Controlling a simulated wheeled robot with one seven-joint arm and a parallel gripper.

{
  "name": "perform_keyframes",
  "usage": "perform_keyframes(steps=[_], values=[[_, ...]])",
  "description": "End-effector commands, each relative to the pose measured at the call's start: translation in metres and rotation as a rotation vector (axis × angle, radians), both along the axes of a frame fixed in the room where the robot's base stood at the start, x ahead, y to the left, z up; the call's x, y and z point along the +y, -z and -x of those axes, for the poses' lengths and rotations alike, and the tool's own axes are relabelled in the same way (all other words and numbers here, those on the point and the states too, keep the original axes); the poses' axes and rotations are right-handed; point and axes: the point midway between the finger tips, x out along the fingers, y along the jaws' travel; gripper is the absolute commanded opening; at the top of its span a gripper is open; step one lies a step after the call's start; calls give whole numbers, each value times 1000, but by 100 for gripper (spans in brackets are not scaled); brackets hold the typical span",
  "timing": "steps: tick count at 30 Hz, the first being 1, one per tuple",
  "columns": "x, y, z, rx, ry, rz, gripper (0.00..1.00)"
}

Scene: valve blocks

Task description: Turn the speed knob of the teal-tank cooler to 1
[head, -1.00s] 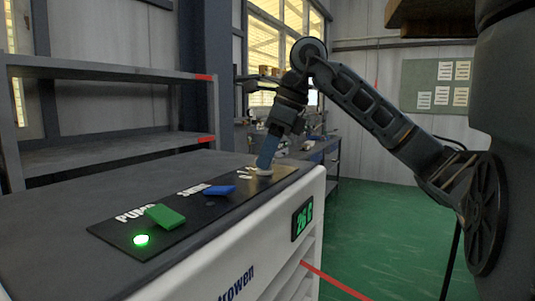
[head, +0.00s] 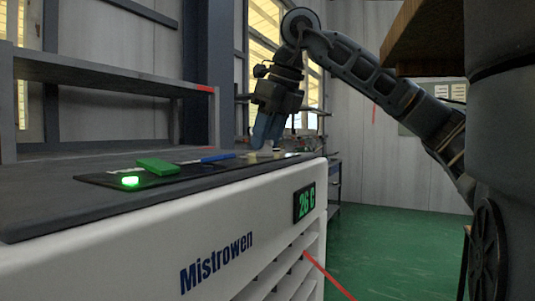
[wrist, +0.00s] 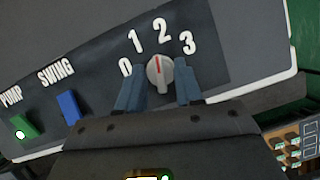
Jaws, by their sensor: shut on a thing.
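The cooler (head: 150,240) is a white box with a dark top and the name Mistrowen on its side. No teal tank shows in these views. Its speed knob (wrist: 159,75) is grey and round, with a red pointer mark, on the black control panel (wrist: 95,75). The numbers 0, 1, 2 and 3 arc around the knob. The red mark points up, close to the 2 and slightly toward the 1. My gripper (wrist: 159,88) has its blue fingers on either side of the knob and is shut on it. In the head view my gripper (head: 264,143) reaches down to the panel's far end.
A green PUMP switch (wrist: 26,125) with a lit green lamp and a blue SWING switch (wrist: 68,107) sit left of the knob. A green display (head: 304,203) reads 26 C. A grey shelf (head: 110,75) stands behind the cooler. Green floor is open at right.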

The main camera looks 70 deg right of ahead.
Motion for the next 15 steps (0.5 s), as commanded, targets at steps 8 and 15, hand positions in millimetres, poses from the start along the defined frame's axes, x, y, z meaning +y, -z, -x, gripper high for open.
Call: perform_keyframes(steps=[8, 15], values=[[1, 2, -1, 1, 132, 0, 5], [1, 1, -1, 1, 176, -1, 5]])
